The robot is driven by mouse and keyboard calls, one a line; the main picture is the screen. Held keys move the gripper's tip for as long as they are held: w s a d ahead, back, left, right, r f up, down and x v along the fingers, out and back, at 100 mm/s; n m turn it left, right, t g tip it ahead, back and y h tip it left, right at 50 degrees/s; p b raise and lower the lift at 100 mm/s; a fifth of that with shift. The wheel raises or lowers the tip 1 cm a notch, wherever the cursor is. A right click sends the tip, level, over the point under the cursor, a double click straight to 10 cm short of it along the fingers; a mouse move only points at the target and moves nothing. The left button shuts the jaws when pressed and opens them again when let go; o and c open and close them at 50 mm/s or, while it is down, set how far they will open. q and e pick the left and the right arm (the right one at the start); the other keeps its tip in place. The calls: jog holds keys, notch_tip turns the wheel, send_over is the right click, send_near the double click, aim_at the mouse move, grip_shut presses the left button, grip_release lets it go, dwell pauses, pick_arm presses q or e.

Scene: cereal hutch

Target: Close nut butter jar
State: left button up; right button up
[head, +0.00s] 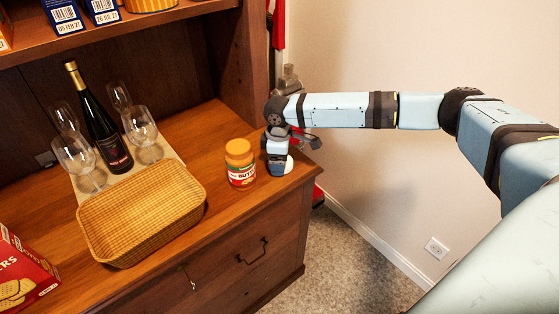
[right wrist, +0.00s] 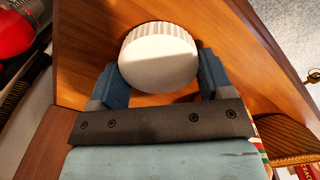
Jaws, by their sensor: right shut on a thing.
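The nut butter jar (head: 240,166) stands upright on the wooden counter in the head view, with a red and green label and an orange-tan top. No white lid sits on it. My right gripper (head: 279,172) is low over the counter just right of the jar, pointing down. It is shut on a white ridged lid (right wrist: 158,58), which lies between its two blue fingers in the right wrist view. A bit of the white lid (head: 289,164) shows beside the fingers in the head view. My left gripper is not in view.
A wicker basket (head: 142,213) stands left of the jar. Behind it are a wine bottle (head: 101,122) and several glasses on a tray. A red cracker box (head: 22,270) is at the lower left. The counter's right edge is close to my right gripper.

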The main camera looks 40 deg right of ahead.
pick_arm(q)
jog(key=p, duration=0.3)
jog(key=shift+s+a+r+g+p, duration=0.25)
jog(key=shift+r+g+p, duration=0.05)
jog(key=shift+p, duration=0.1)
pick_arm(e)
notch_tip(320, 180, up, 20)
